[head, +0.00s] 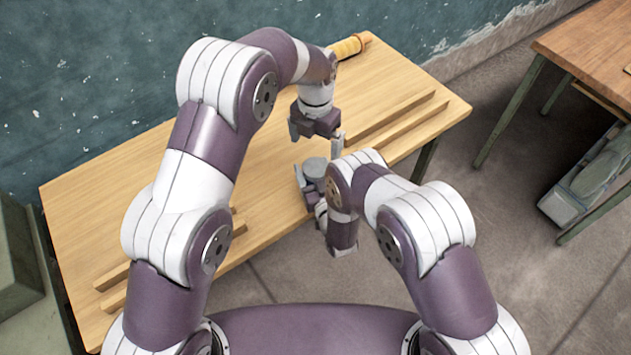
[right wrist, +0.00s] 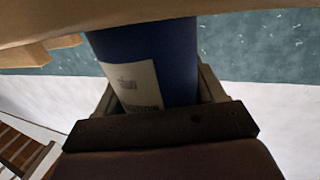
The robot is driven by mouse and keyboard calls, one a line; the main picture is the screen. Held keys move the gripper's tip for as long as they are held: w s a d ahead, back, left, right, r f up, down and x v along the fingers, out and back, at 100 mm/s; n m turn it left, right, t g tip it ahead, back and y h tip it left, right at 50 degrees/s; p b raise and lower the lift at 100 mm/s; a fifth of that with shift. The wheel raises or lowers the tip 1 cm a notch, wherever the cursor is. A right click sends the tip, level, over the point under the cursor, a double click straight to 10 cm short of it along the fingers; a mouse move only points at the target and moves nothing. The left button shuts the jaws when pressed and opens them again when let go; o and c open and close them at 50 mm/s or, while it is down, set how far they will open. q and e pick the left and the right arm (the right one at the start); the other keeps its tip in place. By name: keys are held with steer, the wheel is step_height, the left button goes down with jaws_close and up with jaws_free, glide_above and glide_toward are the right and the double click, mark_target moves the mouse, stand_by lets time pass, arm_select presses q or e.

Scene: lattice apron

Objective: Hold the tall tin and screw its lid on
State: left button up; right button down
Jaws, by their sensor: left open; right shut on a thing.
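The tall tin is a blue cylinder (right wrist: 160,55) with a white label in the right wrist view, between the jaws of my right gripper (right wrist: 155,105). In the head view a round grey top (head: 315,166) shows at the right gripper (head: 312,183), near the table's front edge. I cannot tell whether this grey top is the lid or the tin's own end. My left gripper (head: 317,137) is open above the grey top, its fingers pointing down, with nothing visible between them. Most of the tin is hidden in the head view by my right gripper and arm.
The wooden table (head: 110,210) carries raised wooden strips at the right (head: 390,125) and at the front left (head: 170,262). A yellow ribbed object (head: 348,47) lies at the back edge by the wall. Another table (head: 590,45) stands at the right, with a grey bin (head: 565,205) low beside it.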

mark_target(314, 161)
arm_select(q)
steer(key=shift+r+m, duration=0.15)
steer(key=shift+m, duration=0.95)
steer(key=m, duration=4)
steer(key=shift+w+m, duration=0.1)
steer(key=shift+m, duration=0.2)
steer(key=m, duration=0.7)
steer(key=shift+f, duration=0.2)
steer(key=m, duration=0.8)
steer(key=n, duration=0.2)
steer(key=shift+f+n, duration=0.3)
steer(key=shift+n, duration=0.1)
arm_select(e)
steer(key=shift+r+p, duration=0.5)
steer(key=shift+d+r+p, duration=0.1)
steer(key=shift+r+p, duration=1.35)
steer(key=shift+r, duration=0.05)
arm_select(q)
steer(key=s+a+r+n, duration=0.4)
steer(key=s+a+n, duration=0.4)
steer(key=s+n, duration=0.3)
steer(key=s+a+r+n+t, duration=0.1)
steer(key=s+a+r+n, duration=0.4)
steer(key=s+a+n, duration=0.4)
steer(key=shift+s+a+r+n, duration=0.2)
steer(key=shift+s+n, duration=0.65)
steer(key=shift+n, duration=1.55)
arm_select(e)
steer(key=shift+r, duration=0.1)
